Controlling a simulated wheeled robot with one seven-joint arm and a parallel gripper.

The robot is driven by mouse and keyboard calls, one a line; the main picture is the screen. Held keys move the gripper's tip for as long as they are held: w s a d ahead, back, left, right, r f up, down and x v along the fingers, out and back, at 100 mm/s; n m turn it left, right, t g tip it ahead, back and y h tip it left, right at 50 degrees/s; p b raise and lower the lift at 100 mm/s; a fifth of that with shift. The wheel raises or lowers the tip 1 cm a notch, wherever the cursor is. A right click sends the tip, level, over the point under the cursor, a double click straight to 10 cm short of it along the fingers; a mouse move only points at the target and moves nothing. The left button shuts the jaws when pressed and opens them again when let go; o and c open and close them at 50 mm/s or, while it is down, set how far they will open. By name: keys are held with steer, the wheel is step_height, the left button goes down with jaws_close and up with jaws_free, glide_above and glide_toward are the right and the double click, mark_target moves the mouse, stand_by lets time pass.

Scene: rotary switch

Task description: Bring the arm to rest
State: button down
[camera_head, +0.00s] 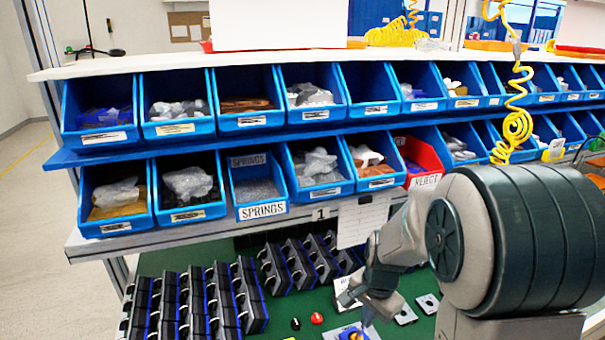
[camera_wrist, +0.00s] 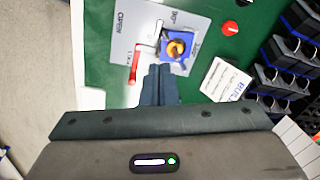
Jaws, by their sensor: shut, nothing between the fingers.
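My gripper (camera_wrist: 159,72) shows in the wrist view with its fingers together and nothing between them. Its fingertips are just short of the rotary switch (camera_wrist: 178,47), a blue base with a brass-coloured round part, on a grey plate (camera_wrist: 135,22) with printed angle marks. Whether the fingertips touch the switch I cannot tell. A red-handled part (camera_wrist: 136,66) lies on the plate to the left of the fingers. In the head view my arm reaches down from the right over the green bench, and the switch (camera_head: 352,332) shows at the bottom edge, partly cut off.
Rows of dark blocks (camera_head: 195,300) stand on the green bench mat (camera_head: 290,308) at left. A red button (camera_head: 317,318) and a black one (camera_head: 295,323) sit nearby. Two shelves of blue bins (camera_head: 185,190) rise behind. A yellow coiled hose (camera_head: 515,125) hangs at right.

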steer(key=s+r+n+t, duration=0.2)
steer(key=s+r+n, duration=0.8)
steer(key=s+r, duration=0.3)
steer(key=shift+s+n+h, duration=0.3)
steer(key=shift+s, duration=0.85)
